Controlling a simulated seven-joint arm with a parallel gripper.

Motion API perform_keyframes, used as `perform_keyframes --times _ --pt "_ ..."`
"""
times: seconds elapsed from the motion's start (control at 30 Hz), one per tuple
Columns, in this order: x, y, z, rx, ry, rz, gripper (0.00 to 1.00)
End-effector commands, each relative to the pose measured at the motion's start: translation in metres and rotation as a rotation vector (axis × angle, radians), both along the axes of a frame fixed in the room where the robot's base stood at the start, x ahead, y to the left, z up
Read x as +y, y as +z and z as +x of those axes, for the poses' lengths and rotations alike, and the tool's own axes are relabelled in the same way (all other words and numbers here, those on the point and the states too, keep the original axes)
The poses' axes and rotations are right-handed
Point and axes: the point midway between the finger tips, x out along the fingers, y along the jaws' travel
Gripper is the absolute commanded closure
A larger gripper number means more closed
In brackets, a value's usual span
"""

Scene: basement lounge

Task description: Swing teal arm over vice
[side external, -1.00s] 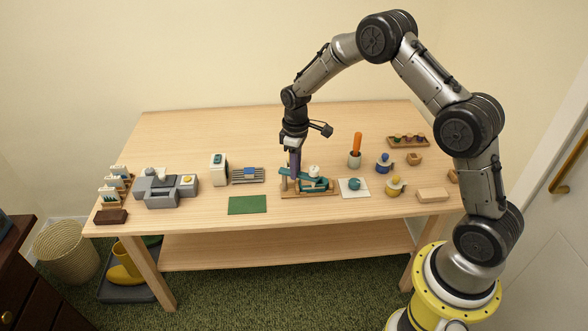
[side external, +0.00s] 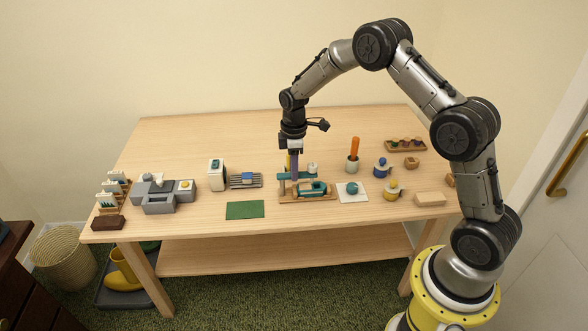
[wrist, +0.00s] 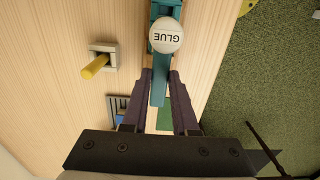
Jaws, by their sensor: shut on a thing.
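The teal arm (wrist: 158,92) is a flat bar between the fingertips of my gripper (wrist: 160,80). In the side view my gripper (side external: 295,176) points straight down, shut on the teal arm (side external: 284,176), which lies level above the wooden base. The teal vice (side external: 318,188) stands on that base (side external: 300,199), just below and in front of the arm. The fingers hide part of the arm, and its exact overlap with the vice is unclear.
A yellow peg in a grey block (wrist: 97,65) stands beside the arm. A green mat (side external: 245,210) and a rack with a blue piece (side external: 245,180) lie left. A white pad with a teal knob (side external: 352,191) and a cup with an orange stick (side external: 353,157) stand right.

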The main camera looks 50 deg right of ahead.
Motion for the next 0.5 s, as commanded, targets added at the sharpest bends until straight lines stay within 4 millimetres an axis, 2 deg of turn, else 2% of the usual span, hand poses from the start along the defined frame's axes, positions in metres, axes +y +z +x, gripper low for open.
perform_keyframes --times 0.23,0.27,0.3,0.4,0.5 --pt "-0.0003 0.0026 0.0021 -0.007 0.005 -0.003 1.0" --pt "-0.0003 0.0026 0.0021 -0.007 0.005 -0.003 0.68" --pt "-0.0003 0.0025 0.0021 -0.007 0.005 -0.003 0.6" --pt "-0.0001 0.0019 0.0016 -0.005 0.004 -0.002 0.43" --pt "-0.0001 0.0013 0.0011 -0.004 0.003 -0.002 0.43"
